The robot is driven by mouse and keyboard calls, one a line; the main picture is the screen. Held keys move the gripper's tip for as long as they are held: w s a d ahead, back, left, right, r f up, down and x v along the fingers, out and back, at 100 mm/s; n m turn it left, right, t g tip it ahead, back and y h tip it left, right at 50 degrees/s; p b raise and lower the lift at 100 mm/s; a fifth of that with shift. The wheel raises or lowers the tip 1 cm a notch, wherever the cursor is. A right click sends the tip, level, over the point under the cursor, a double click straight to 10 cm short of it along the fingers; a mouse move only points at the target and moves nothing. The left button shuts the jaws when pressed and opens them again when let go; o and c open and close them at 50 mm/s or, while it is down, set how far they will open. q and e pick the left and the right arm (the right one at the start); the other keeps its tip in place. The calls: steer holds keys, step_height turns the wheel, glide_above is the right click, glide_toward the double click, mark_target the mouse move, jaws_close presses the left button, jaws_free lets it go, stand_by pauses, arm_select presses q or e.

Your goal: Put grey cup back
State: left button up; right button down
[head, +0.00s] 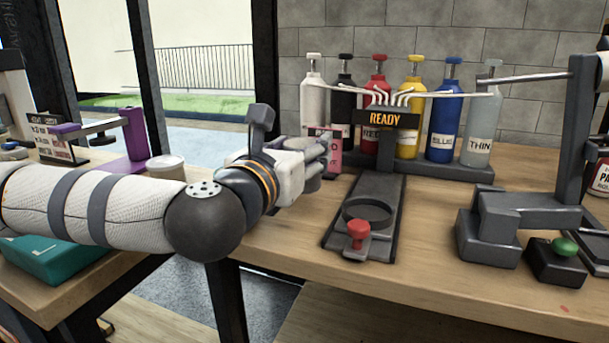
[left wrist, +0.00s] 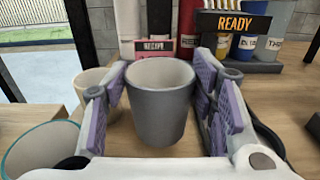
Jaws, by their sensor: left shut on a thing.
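The grey cup (left wrist: 160,110) stands upright between the purple-padded fingers of my left gripper (left wrist: 161,100), which is shut on it. In the head view my left gripper (head: 308,160) is over the table, left of the dispenser stand, and hides most of the cup. I cannot tell whether the cup's base touches the table. My right gripper is in neither view.
A dispenser stand (head: 362,186) with a ring, red knob and READY sign is right of my gripper. Several paint bottles (head: 444,115) stand behind. A beige cup (left wrist: 88,78) and a teal-rimmed cup (left wrist: 30,152) are at left. The table front (head: 420,290) is clear.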

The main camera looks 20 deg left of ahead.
mark_target(313, 185)
arm_select(q)
steer(key=f, duration=0.3)
steer(key=shift+w+a+f+b, duration=0.2)
steer(key=shift+w+f+b, duration=0.1)
steer(key=shift+w, duration=0.1)
steer(key=shift+f, duration=0.15)
steer(key=shift+f, duration=0.25)
steer(key=o, duration=0.9)
steer(key=shift+o, duration=0.2)
